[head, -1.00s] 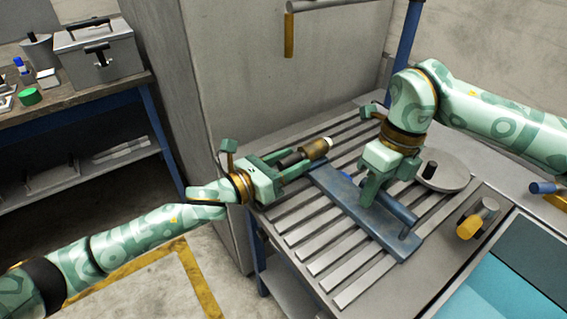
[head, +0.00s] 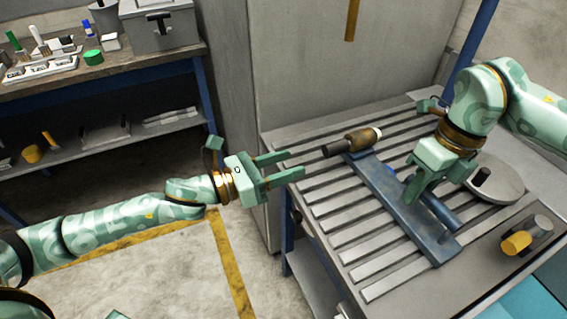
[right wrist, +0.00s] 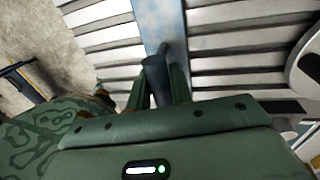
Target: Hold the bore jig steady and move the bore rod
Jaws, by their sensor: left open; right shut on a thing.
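The bore jig is a long blue plate (head: 390,195) on the slatted bench, with a blue cylindrical bar (head: 440,212) on its near part. The bore rod (head: 358,140), brass-coloured with a dark grip and a pale tip, lies across the jig's far end. How it is seated there is unclear. My left gripper (head: 294,166) is open and empty, left of the rod's dark end and apart from it. My right gripper (head: 414,190) is shut on the jig; in the right wrist view its fingers close around the jig's bar (right wrist: 157,78), partly hidden in the head view.
A round grey disc with a dark knob (head: 494,182) stands right of the jig. A yellow-ended cylinder (head: 517,243) lies nearer. A slatted bench top (head: 385,275) has free room left of the jig. A workbench (head: 130,64) with a grey case stands at the back left.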

